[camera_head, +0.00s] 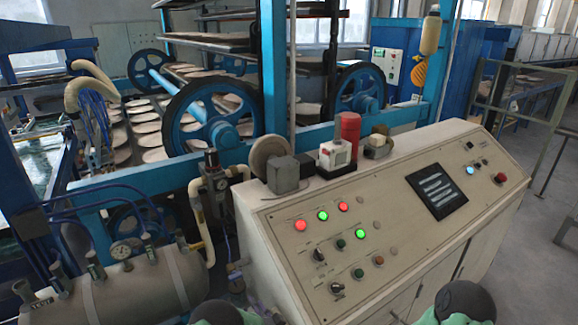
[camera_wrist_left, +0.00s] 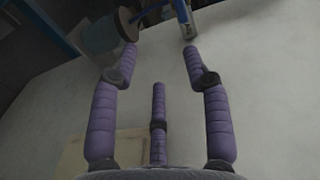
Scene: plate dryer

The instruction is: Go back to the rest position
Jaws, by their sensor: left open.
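My left gripper (camera_wrist_left: 160,62) shows in the left wrist view. Its purple ribbed fingers are spread apart and nothing is between them. A pale flat surface lies beyond the fingers, and I cannot tell how far away it is. In the head view, dark rounded parts of my arms with green on them show at the bottom edge, and no fingers can be made out there. My right gripper is not seen.
A cream control console (camera_head: 395,222) with lit buttons and a dark screen (camera_head: 436,191) stands close in front. A grey tank (camera_head: 150,290) is at lower left. Behind is a blue machine frame (camera_head: 273,75) with wheels and racks of plates. Free floor (camera_head: 553,180) lies at right.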

